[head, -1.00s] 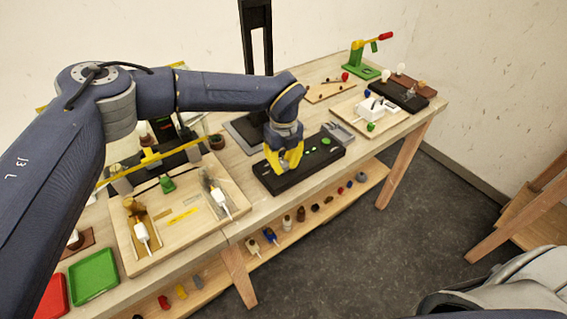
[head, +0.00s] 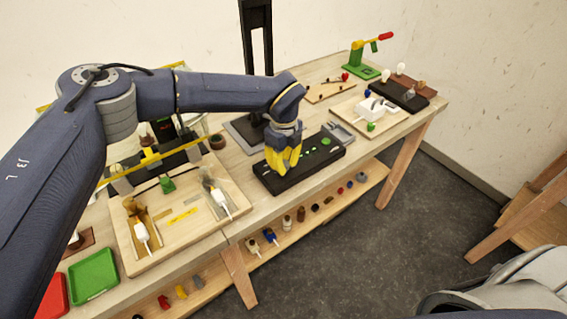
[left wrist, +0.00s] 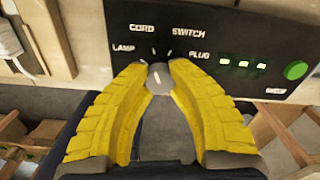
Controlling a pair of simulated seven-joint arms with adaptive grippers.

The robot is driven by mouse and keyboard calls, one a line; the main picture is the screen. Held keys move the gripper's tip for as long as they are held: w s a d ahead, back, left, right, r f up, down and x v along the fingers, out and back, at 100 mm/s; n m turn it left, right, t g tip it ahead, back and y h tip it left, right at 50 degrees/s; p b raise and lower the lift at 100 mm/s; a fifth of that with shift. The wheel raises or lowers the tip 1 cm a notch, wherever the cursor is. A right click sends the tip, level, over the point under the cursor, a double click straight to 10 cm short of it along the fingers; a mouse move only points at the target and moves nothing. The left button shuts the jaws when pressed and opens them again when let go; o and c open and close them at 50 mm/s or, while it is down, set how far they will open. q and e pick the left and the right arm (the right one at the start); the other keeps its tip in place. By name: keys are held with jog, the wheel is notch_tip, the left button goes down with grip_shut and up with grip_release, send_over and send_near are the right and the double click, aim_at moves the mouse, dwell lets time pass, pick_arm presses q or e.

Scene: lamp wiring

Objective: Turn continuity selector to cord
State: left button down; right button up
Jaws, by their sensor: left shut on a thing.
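The black continuity tester box (head: 325,154) lies on the bench, with a green round button (left wrist: 295,70) and several lit green lights at its right in the left wrist view. Its panel reads LAMP, CORD, SWITCH and PLUG around a grey round selector knob (left wrist: 159,80). My left gripper (head: 284,166) points down onto the box's left part. In the left wrist view its yellow fingers (left wrist: 158,69) are shut on the selector knob, one tip on each side. The knob's exact setting is hard to tell. My right gripper is out of view.
A wooden tray with white-handled pieces (head: 180,245) lies to the left. A grey dish (head: 339,132) sits just behind the box. A wooden board with a white block (head: 371,110) stands farther right. Small parts line the lower shelf (head: 322,212).

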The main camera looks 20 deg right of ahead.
aim_at(284, 164)
pick_arm(q)
jog(key=shift+s+f, duration=0.15)
jog(key=shift+s, duration=0.15)
jog(key=c, duration=1.5)
grip_release()
jog(key=o, duration=0.4)
jog(key=shift+w, duration=0.15)
jog(key=shift+o, duration=0.2)
notch_tip(284, 164, up, 12)
